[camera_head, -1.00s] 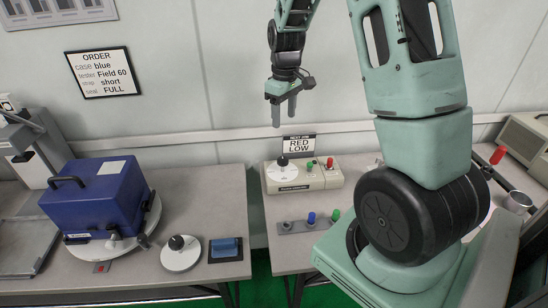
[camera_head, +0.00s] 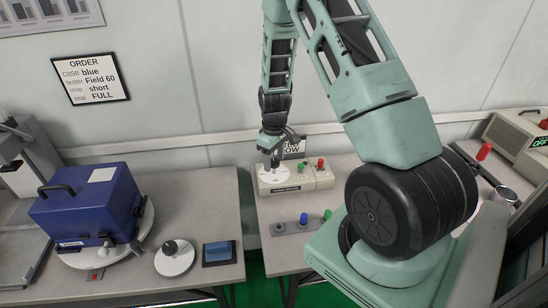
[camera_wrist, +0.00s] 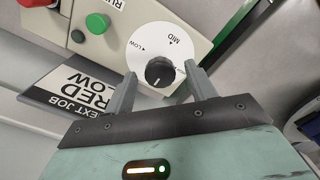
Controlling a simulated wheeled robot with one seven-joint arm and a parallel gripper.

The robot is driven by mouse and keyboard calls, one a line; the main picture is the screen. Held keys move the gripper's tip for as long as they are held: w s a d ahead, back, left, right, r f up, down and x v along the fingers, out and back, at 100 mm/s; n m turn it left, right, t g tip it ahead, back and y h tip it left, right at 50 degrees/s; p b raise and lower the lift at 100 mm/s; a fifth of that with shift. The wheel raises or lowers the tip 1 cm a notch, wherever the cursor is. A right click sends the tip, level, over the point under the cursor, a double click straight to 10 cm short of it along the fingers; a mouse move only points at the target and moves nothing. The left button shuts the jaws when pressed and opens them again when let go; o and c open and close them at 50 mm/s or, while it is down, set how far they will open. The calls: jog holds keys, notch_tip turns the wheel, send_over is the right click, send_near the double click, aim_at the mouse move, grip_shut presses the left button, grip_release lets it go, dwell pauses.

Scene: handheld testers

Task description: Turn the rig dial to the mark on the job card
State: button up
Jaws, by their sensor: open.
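The rig (camera_head: 298,187) is a low beige box on the right-hand bench, with a white dial plate and a black knob. In the wrist view the dial (camera_wrist: 150,45) shows the marks LOW and MID; another mark near the knob is hidden. The black knob (camera_wrist: 160,70) has a pale line on its near side. My gripper (camera_head: 271,161) is above the dial, pointing down, and in the wrist view its open fingers (camera_wrist: 161,75) stand either side of the knob; contact is unclear. The job card (camera_wrist: 88,88) reads NEXT JOB RED LOW; my gripper partly covers it in the head view (camera_head: 295,147).
Green (camera_wrist: 97,23) and red buttons sit beside the dial. A strip with several coloured pegs (camera_head: 303,220) lies in front of the rig. A blue case (camera_head: 90,205), another round dial (camera_head: 175,257) and a blue-screened block (camera_head: 219,252) are on the left bench. A gap separates the benches.

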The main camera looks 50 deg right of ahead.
jog(key=c, duration=1)
jog(key=shift+m, duration=0.3)
jog(key=m, duration=0.3)
jog(key=shift+m, duration=0.3)
jog(key=m, duration=0.4)
jog(key=shift+w+r+m, duration=0.1)
jog(key=shift+m, duration=0.2)
jog(key=m+p, duration=0.1)
jog(key=m, duration=0.3)
jog(key=shift+m, duration=0.3)
jog(key=shift+m+p, duration=0.55)
jog(key=shift+m, duration=1.65)
